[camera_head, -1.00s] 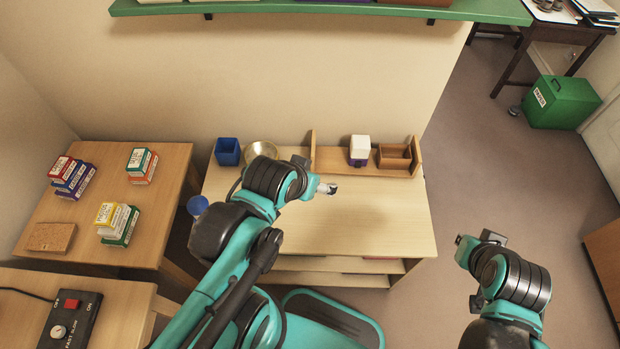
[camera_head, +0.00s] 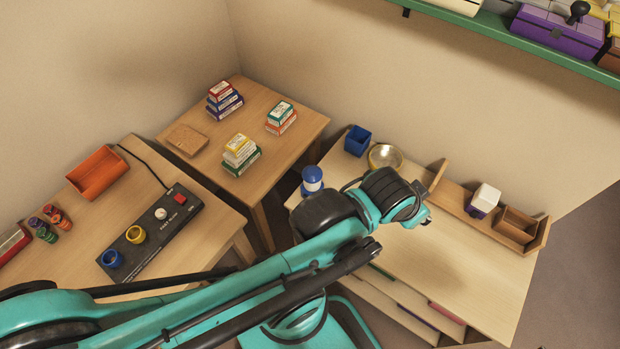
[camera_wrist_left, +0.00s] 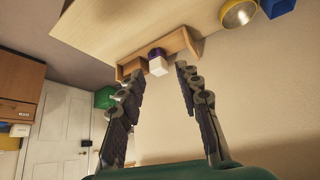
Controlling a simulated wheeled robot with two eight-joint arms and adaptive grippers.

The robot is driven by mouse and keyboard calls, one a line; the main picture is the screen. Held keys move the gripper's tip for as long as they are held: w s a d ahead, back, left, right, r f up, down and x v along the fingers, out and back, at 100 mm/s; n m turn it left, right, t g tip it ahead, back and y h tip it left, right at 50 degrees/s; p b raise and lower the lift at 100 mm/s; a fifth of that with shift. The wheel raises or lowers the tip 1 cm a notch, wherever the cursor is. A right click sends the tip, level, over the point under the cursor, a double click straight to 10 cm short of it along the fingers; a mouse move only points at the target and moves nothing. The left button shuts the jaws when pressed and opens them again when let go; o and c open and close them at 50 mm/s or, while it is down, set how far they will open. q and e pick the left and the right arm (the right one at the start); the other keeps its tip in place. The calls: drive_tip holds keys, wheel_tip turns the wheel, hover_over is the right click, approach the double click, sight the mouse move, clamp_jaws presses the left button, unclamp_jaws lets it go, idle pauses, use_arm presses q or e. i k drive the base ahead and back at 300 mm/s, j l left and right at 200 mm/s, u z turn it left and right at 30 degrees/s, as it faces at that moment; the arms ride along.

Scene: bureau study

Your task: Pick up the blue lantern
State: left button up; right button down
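A blue-topped lantern (camera_head: 312,178) with a pale band and a blue base stands at the left end of the shelf unit's top in the head view, just left of my left forearm. The arm hides little or none of it. My left gripper (camera_head: 424,216) is over the middle of that top, to the right of the lantern and apart from it; its fingers barely show there. In the left wrist view my left gripper (camera_wrist_left: 158,70) is open and empty, its fingers toward a white-and-purple box. The lantern is not visible in the wrist view. My right gripper is out of view.
Near the lantern are a blue square cup (camera_head: 357,141) and a brass bowl (camera_head: 385,157). A wooden rack (camera_head: 455,194) holds the white-and-purple box (camera_head: 484,200) and a brown box (camera_head: 516,226). A table with stacked cartons (camera_head: 240,152) stands left. The top's front right is clear.

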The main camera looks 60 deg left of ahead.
sight(312, 174)
drive_tip(key=u, duration=0.45)
drive_tip(key=k+j+u, duration=0.1)
drive_tip(key=u, duration=0.35)
drive_tip(key=j+u, duration=0.1)
drive_tip(key=u, duration=0.3)
drive_tip(key=k+j+u, duration=0.1)
drive_tip(key=u, duration=0.35)
drive_tip(key=i+l+z, duration=0.25)
